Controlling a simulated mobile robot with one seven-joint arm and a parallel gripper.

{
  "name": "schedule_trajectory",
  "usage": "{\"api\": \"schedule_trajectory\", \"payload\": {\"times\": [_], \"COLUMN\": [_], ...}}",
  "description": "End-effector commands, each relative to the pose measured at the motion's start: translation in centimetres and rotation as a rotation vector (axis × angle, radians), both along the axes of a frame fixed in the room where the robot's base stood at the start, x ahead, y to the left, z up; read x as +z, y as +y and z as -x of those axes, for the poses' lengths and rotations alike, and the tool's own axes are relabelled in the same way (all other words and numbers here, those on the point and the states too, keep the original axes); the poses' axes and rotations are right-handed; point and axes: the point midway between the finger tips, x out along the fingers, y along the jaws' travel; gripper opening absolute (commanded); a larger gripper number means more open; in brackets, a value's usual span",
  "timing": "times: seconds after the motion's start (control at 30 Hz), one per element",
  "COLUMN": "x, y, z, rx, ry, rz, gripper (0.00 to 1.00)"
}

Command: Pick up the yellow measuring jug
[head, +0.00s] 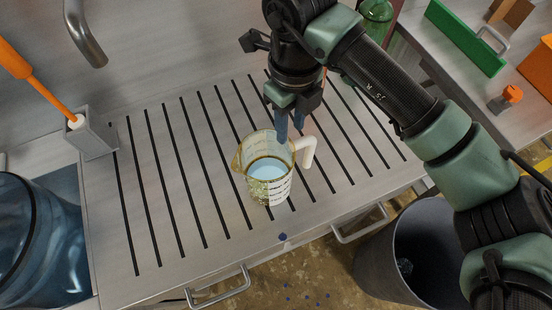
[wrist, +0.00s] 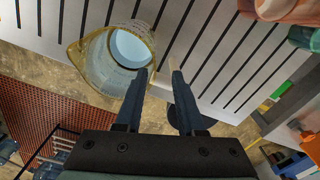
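The yellow-tinted see-through measuring jug (head: 267,180) stands upright on the slotted steel drainboard (head: 200,150). It has dark markings, a pale blue surface inside and a cream handle (head: 307,150) on its right side. My gripper (head: 291,136) points down over the jug's right rim, close to the handle. In the wrist view the jug (wrist: 88,52) is at upper left, beside the left finger. My gripper (wrist: 163,74) is open there, with a gap between its two blue fingers. A pale piece, perhaps the handle, shows between the fingertips; I cannot tell whether they touch it.
A steel holder (head: 92,135) with an orange-handled tool and a large blue clear container (head: 35,240) are at the left. A green bottle (head: 376,15) stands at the back. A grey bin (head: 415,250) is below the right front edge. The drainboard around the jug is clear.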

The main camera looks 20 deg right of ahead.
Motion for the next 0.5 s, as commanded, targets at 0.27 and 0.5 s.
{"api": "schedule_trajectory", "payload": {"times": [0.27,0.5], "x": [-3.5,-5.6], "y": [0.2,0.9], "z": [0.0,-0.1], "rx": [0.003,0.003], "ry": [-0.001,0.001], "rz": [-0.004,-0.008], "gripper": [0.38,0.38]}}
